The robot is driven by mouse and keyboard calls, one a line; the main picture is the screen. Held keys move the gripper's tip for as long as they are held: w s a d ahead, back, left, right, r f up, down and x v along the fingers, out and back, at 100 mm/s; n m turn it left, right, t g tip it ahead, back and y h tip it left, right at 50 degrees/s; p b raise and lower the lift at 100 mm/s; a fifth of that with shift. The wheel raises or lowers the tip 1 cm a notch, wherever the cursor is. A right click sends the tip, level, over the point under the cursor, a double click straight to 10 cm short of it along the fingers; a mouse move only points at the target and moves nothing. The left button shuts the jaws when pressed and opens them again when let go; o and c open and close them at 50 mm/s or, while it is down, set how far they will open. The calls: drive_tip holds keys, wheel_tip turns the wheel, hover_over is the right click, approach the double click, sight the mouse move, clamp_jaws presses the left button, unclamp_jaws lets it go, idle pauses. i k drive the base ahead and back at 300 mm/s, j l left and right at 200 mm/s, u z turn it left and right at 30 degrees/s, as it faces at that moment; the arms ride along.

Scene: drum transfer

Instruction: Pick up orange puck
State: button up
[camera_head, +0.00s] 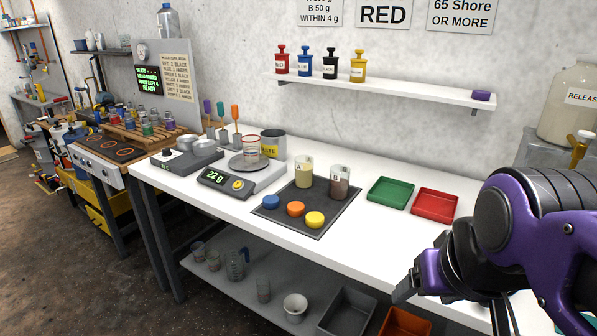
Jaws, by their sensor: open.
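The orange puck (295,209) lies on the dark square mat (318,226) on the white bench. It sits between a blue puck (271,202) at its left and a yellow puck (314,219) at its right, apart from both. My gripper (404,291) is at the lower right, near the bench's front edge. It is to the right of the orange puck and nearer the camera. I see it from the side, open, with nothing visible in it.
Beakers A (304,173) and B (339,183) stand on the mat behind the pucks. A scale (240,180) with a cup is to the left. A green tray (390,192) and a red tray (435,204) lie to the right. The bench's front strip is clear.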

sight(295, 208)
drive_tip(key=u, duration=0.5)
drive_tip(key=i+j+z, duration=0.3)
drive_tip(key=i+j, duration=0.15)
drive_tip(key=j, duration=0.15)
drive_tip(key=i+j+z, duration=0.15)
drive_tip(key=j, duration=0.2)
drive_tip(key=i+j+z, duration=0.15)
drive_tip(key=j, duration=0.2)
drive_tip(key=i+j+z, duration=0.15)
drive_tip(key=j, duration=0.25)
drive_tip(key=k+j, duration=0.6)
drive_tip(key=j, duration=0.2)
drive_tip(key=i+l+z, duration=0.1)
drive_tip(key=i, duration=0.35)
drive_tip(key=i+l, duration=0.2)
drive_tip(key=i, duration=0.25)
drive_tip(key=l+z, duration=0.05)
